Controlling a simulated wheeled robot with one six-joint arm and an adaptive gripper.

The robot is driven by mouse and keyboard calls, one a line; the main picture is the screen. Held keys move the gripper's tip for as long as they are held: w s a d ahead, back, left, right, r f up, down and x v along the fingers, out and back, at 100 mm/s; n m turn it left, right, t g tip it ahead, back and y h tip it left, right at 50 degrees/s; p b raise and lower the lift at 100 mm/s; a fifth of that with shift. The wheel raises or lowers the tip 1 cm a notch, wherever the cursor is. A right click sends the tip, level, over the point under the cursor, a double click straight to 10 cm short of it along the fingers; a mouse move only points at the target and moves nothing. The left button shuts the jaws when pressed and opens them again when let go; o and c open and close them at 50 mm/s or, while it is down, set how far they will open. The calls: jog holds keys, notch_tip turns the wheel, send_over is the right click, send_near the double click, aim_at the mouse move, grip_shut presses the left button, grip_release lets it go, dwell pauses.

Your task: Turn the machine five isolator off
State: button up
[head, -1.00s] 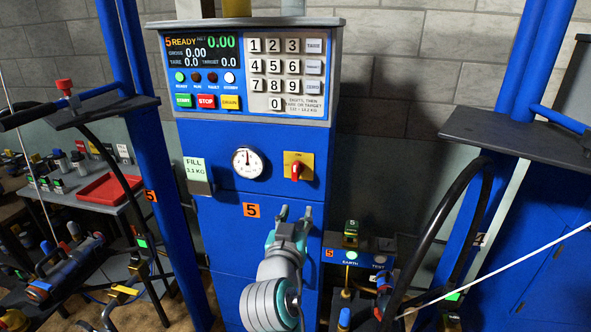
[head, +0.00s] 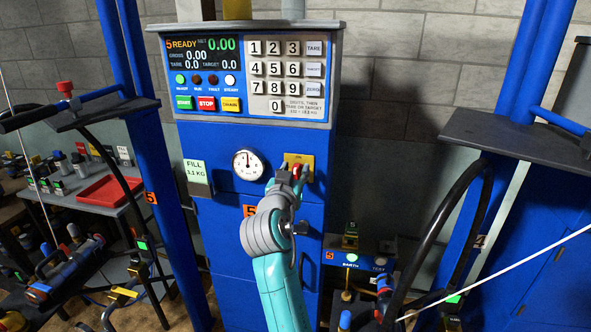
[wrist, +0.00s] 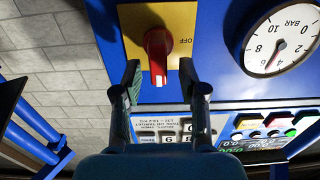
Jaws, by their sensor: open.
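The isolator on machine five is a red rotary handle (head: 296,168) on a yellow plate (head: 309,160), right of the pressure gauge. In the wrist view the red handle (wrist: 157,55) stands lengthwise up the picture, and the OFF label (wrist: 187,41) sits to its right, across the handle's line. My gripper (head: 294,173) is at the plate in the head view. In the wrist view its two fingers are apart, one on each side of the handle, with gaps visible. In the head view the fingers partly hide the handle and plate.
The pressure gauge (head: 249,164) is close left of the plate. The keypad (head: 287,68) and display panel (head: 203,55) jut out above it. Blue posts (head: 150,170) flank the machine. A dark shelf (head: 510,140) and black hose stand at right.

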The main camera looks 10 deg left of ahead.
jog(key=shift+w, duration=0.7)
grip_shut()
